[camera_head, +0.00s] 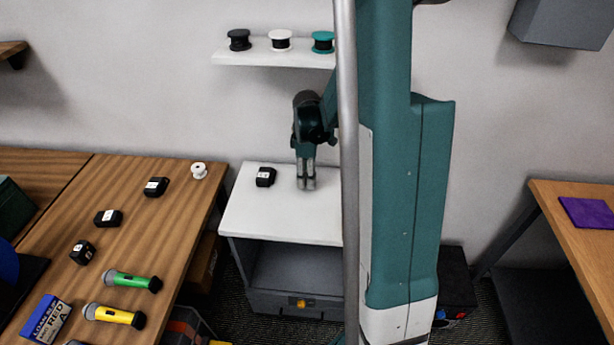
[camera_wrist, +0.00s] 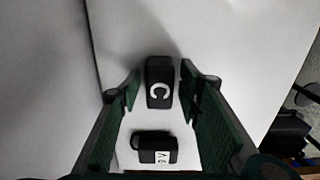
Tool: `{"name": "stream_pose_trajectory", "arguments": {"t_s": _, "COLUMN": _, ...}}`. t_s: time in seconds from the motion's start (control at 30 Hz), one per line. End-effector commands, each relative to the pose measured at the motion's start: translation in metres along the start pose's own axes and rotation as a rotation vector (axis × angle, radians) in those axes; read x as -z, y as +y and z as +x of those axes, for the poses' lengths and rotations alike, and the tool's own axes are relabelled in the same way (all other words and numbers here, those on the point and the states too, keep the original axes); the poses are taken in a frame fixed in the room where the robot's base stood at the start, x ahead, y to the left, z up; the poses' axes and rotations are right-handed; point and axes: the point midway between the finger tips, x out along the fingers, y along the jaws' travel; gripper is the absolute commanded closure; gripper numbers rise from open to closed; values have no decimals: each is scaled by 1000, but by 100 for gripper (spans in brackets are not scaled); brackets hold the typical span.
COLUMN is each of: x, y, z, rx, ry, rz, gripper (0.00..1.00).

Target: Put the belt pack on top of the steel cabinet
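The steel cabinet (camera_head: 285,222) has a white top and an open front. Over its top, my gripper (camera_head: 306,184) points down. In the wrist view, a small black pack marked C (camera_wrist: 159,82) is between the fingertips of my gripper (camera_wrist: 160,84). A narrow gap shows on each side of it, so the fingers look open around it. In the head view my fingers hide this pack. A second black pack with a white label (camera_head: 265,176) lies on the cabinet top, left of my gripper. It also shows in the wrist view (camera_wrist: 154,147), below the first.
A wooden table (camera_head: 190,235) at left holds several black packs (camera_head: 108,218), a white spool (camera_head: 198,170), and green (camera_head: 132,281) and yellow (camera_head: 113,315) microphones. A wall shelf (camera_head: 262,58) with three spools is above the cabinet. The cabinet top's front is clear.

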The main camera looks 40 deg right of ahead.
Motion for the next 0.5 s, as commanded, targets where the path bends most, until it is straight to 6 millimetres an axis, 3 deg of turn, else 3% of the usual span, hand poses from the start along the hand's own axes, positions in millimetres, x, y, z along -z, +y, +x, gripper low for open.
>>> {"name": "stream_pose_trajectory", "arguments": {"t_s": 0.5, "x": 0, "y": 0, "z": -38, "rx": 0, "ry": 0, "rz": 0, "gripper": 65}}
